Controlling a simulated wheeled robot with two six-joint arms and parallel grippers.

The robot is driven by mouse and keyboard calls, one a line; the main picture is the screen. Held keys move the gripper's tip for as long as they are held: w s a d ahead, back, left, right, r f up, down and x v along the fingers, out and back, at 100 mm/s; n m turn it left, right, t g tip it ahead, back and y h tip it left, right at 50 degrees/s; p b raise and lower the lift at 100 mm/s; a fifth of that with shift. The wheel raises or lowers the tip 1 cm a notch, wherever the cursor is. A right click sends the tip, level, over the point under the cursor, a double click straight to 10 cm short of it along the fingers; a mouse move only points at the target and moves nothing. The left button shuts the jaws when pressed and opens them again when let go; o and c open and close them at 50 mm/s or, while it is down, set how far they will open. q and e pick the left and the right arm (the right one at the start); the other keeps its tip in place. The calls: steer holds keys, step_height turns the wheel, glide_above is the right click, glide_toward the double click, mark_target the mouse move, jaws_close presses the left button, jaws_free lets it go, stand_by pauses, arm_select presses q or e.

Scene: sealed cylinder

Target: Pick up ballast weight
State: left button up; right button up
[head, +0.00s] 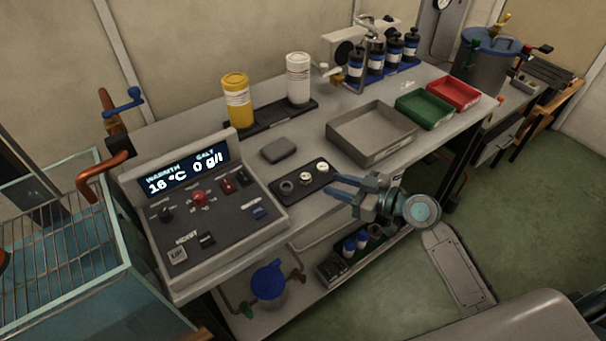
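A small dark tray (318,188) lies on the bench and holds three small round metal pieces in a row. The left piece is dark and ring-like (286,187); the middle (305,178) and right (322,167) pieces are paler. They look like the ballast weights, but I cannot tell which one is meant. My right gripper (332,187) is at the bench's front edge, just right of the tray. Its two blue fingers point left and are apart, with nothing seen between them. My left gripper is not in view.
A control box with a display (215,210) stands left of the tray. A grey block (279,150) lies behind it. An empty grey bin (370,155) stands behind my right gripper. Green (424,123) and red (454,104) trays sit further right. A lower shelf holds bottles.

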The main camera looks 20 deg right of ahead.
mark_target(310, 178)
steer(key=shift+x, duration=1.2)
steer(key=shift+w+a+p, duration=0.2)
steer(key=shift+a+p, duration=0.05)
steer(key=shift+p, duration=0.1)
steer(key=p+x, duration=0.2)
steer(key=x, duration=0.2)
steer(key=shift+a+f, duration=0.1)
steer(key=shift+f, duration=0.05)
steer(key=shift+w+a+f, duration=0.15)
steer(key=shift+w+a, duration=0.1)
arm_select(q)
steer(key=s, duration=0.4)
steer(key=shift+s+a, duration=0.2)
arm_select(e)
steer(key=c, duration=0.7)
